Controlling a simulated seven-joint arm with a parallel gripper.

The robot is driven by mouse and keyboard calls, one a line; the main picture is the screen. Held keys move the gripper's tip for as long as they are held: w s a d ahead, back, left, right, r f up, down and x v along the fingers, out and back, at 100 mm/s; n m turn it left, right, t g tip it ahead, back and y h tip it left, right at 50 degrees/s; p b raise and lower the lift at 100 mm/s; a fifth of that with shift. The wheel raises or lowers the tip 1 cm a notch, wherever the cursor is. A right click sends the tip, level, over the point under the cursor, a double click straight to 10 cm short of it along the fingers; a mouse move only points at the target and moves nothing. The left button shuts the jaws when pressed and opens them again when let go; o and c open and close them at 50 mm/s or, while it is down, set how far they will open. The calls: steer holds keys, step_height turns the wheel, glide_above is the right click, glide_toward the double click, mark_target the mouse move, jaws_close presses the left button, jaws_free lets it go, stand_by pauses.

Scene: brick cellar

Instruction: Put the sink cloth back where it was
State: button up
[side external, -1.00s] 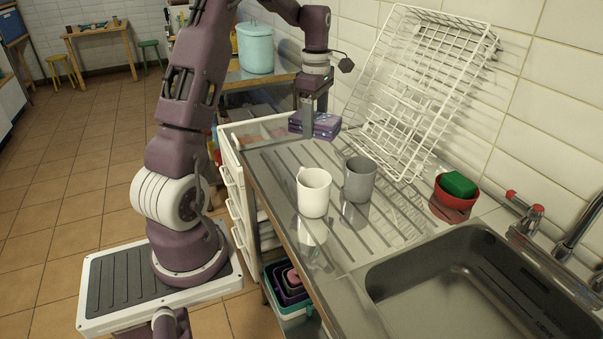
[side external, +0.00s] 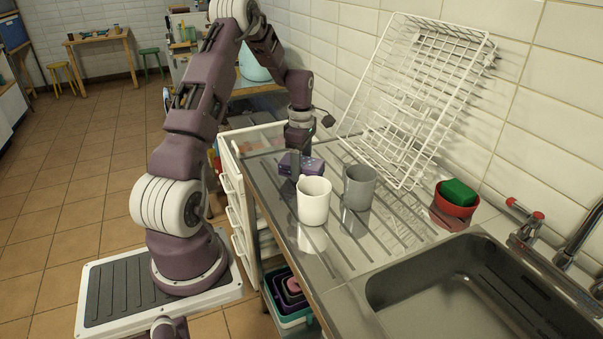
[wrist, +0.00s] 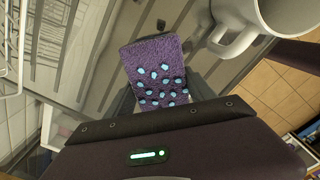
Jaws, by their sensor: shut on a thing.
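The sink cloth (side external: 312,166) is purple with light blue spots. It also shows in the wrist view (wrist: 152,62), reaching out from between my fingers. My gripper (side external: 293,168) is shut on it at the far part of the ribbed steel drainboard (side external: 262,178), behind the white mug. The gripper's fingers also show at either side of the cloth in the wrist view (wrist: 160,98). I cannot tell whether the cloth touches the drainboard.
A white mug (side external: 313,203) stands close in front of the cloth, with a grey mug (side external: 358,187) to its right. A white wire rack (side external: 420,100) leans on the wall. A red bowl with a green sponge (side external: 457,192) stands near the sink basin (side external: 470,285). The drainboard's left strip is clear.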

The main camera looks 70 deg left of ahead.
steer(key=shift+f, duration=1.2)
steer(key=shift+f, duration=0.1)
steer(key=o, duration=1.2)
